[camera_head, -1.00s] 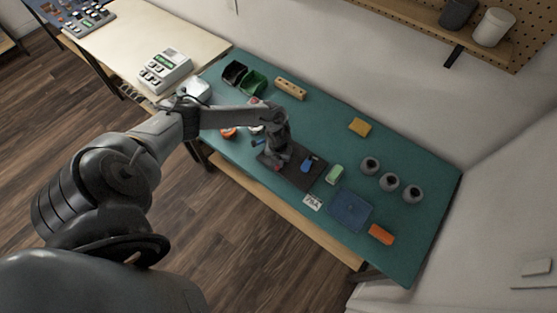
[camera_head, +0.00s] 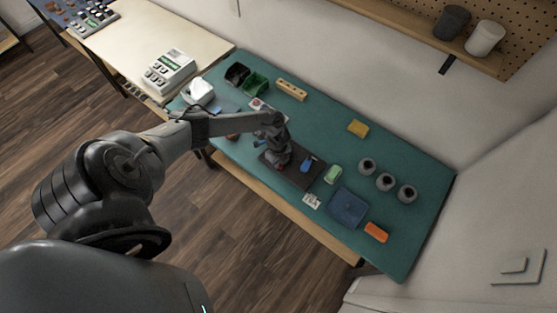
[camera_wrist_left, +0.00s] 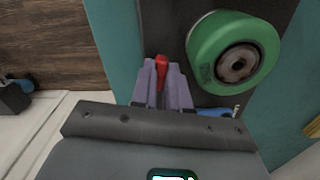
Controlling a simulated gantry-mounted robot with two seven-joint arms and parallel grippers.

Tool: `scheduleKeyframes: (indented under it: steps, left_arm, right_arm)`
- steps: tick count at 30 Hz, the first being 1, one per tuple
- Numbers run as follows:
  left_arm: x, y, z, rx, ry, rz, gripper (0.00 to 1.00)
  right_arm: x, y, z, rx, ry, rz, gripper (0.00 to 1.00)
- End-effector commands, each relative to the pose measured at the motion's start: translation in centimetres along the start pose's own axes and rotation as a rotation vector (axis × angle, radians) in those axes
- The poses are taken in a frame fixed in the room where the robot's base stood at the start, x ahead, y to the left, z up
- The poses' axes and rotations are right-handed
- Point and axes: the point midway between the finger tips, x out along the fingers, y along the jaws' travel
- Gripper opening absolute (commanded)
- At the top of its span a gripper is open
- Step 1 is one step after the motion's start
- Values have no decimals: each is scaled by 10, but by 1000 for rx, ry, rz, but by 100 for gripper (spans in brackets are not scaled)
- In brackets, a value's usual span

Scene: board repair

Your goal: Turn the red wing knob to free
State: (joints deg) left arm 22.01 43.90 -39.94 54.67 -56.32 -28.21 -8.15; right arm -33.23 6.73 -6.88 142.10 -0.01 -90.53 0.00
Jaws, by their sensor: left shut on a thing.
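The red wing knob (camera_wrist_left: 161,66) shows in the left wrist view, upright between the tips of my left gripper (camera_wrist_left: 162,88). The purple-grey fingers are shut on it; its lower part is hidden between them. In the head view my left gripper (camera_head: 280,158) reaches down over the left part of a dark board (camera_head: 292,178) on the teal mat, and I cannot make out the red knob there. My right gripper is not in view.
Beside the fingers is a green round part (camera_wrist_left: 205,60) with a metal hub. A blue part (camera_head: 308,165) sits on the board. A green block (camera_head: 333,174), blue tray (camera_head: 347,206), orange block (camera_head: 376,232) and grey round pots (camera_head: 385,182) stand to the right.

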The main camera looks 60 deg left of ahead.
Motion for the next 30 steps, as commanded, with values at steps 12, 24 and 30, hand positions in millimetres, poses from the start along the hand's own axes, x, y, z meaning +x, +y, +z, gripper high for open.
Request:
scheduleKeyframes:
  steps: [12,24,30]
  left_arm:
    - [-2,1,0,-203,1,0,0]
    - [-1,1,0,-235,1,0,0]
    - [-1,1,0,-235,1,0,18]
  right_arm:
    - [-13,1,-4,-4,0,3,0]
    - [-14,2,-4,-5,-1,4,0]
    - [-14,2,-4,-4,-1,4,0]
